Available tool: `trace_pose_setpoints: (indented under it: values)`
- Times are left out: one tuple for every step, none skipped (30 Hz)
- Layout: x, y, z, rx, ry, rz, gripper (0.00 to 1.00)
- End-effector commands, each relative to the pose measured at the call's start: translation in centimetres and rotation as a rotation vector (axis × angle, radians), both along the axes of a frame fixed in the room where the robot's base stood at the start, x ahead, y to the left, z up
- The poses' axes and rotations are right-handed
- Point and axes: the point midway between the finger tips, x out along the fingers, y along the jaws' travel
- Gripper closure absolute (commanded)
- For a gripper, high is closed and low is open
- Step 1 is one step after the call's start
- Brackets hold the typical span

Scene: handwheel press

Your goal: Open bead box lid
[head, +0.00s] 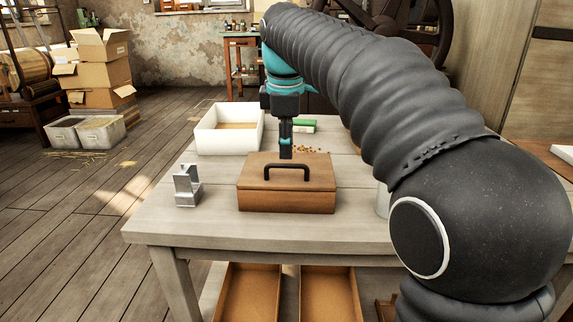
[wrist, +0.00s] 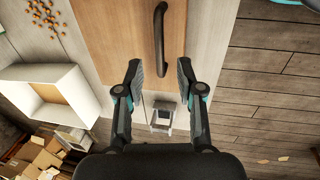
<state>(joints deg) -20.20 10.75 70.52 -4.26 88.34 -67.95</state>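The wooden bead box (head: 287,201) stands on the table, with its brown lid (head: 315,170) shut. A dark arched handle (head: 287,168) is fixed on the lid. In the wrist view the lid (wrist: 115,25) and the handle (wrist: 159,45) lie ahead of the fingers. My gripper (head: 286,154) points down over the back part of the lid, close to the handle in the head view. In the wrist view my gripper (wrist: 160,82) is open and empty, with the handle's end near the gap between the fingertips. I cannot tell the exact height above the lid.
A white open box (head: 230,140) stands at the back left of the table (head: 200,228). A grey metal stand (head: 187,186) is left of the bead box. Loose orange beads (head: 313,150) and a green item (head: 303,125) lie behind. The table's front left is clear.

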Motion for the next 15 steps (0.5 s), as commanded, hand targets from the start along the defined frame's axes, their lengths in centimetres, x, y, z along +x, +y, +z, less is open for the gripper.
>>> trace_pose_setpoints:
  values:
    - [0.2,0.0,-1.2,0.0,0.001,0.0,0.63]
    - [0.2,0.0,-1.6,-0.001,0.002,0.0,0.63]
    - [0.3,-0.1,-2.1,0.0,0.001,-0.001,0.63]
    - [0.4,0.0,-2.5,0.0,0.0,-0.001,0.63]
    - [0.5,-0.1,-2.8,0.0,0.001,-0.001,0.63]
    - [0.6,-0.1,-3.2,0.0,0.001,-0.001,0.63]
    - [0.6,-0.1,-3.4,0.0,0.001,-0.001,0.63]
    - [0.7,-0.1,-3.6,0.0,0.0,-0.001,0.63]
    - [0.7,-0.1,-3.8,0.0,-0.001,-0.001,0.63]
    - [0.8,-0.1,-4.0,0.0,-0.001,-0.001,0.63]
    - [0.8,-0.1,-4.1,0.0,-0.001,-0.001,0.63]
    - [0.8,-0.1,-4.2,0.0,-0.001,-0.001,0.63]
    - [0.8,-0.1,-4.2,0.0,-0.001,-0.001,0.63]
    - [0.8,-0.1,-4.2,0.0,-0.001,-0.001,0.63]
    - [0.8,-0.1,-4.2,0.0,-0.001,-0.001,0.63]
